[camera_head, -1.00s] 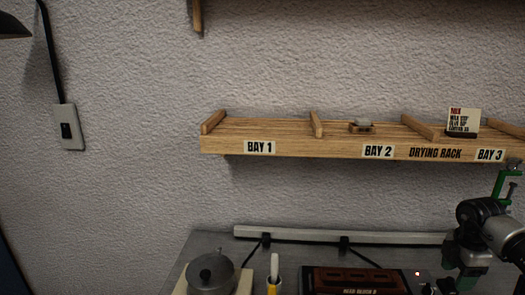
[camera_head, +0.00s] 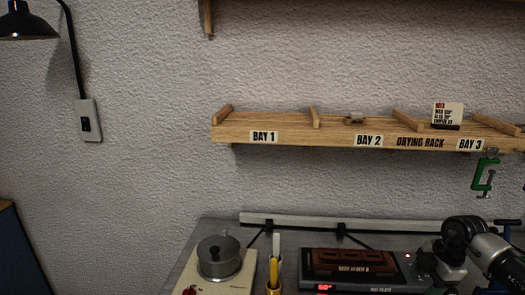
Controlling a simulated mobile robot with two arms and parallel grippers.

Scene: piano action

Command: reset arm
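One of my arms (camera_head: 472,250) comes in at the lower right, over the right end of the bench. Its dark and silver links show, but its fingertips are not clearly visible. It holds nothing that I can make out. My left arm and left gripper are out of the picture.
A wooden drying rack (camera_head: 345,138) with a small card (camera_head: 447,113) hangs on the wall; a green clamp (camera_head: 485,174) hangs at its right. On the bench stand a lidded pot (camera_head: 219,257), a brush jar (camera_head: 274,282) and a hot plate (camera_head: 400,262) bearing a brown block (camera_head: 350,262).

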